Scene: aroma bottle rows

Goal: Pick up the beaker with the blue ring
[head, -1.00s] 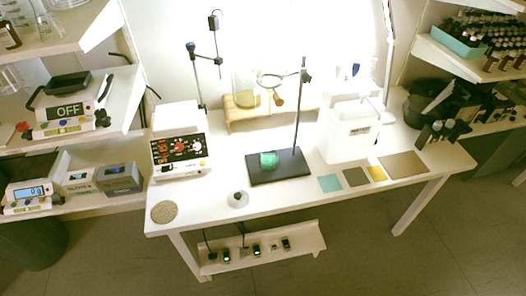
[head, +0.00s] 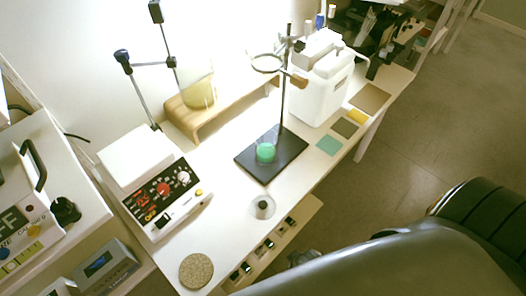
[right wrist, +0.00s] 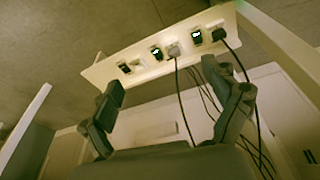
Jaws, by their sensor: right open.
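A small beaker with green contents (head: 266,152) stands on the dark base of the ring stand. A larger glass beaker with yellowish contents (head: 198,92) stands on the wooden riser at the back of the table. I cannot make out a blue ring on either. My right gripper (right wrist: 165,85) is open and empty in the right wrist view, its two dark fingers spread apart. It faces the underside of the table's power-outlet shelf, and no beaker shows there. My right arm fills the lower right of the head view. My left gripper is not in view.
The ring stand's rod (head: 284,90) rises behind the green beaker. A hotplate-like device (head: 165,190) stands left, a white container (head: 318,90) right. A round cork mat (head: 196,270) lies at the front. The outlet shelf (head: 275,240) with cables hangs below the table edge.

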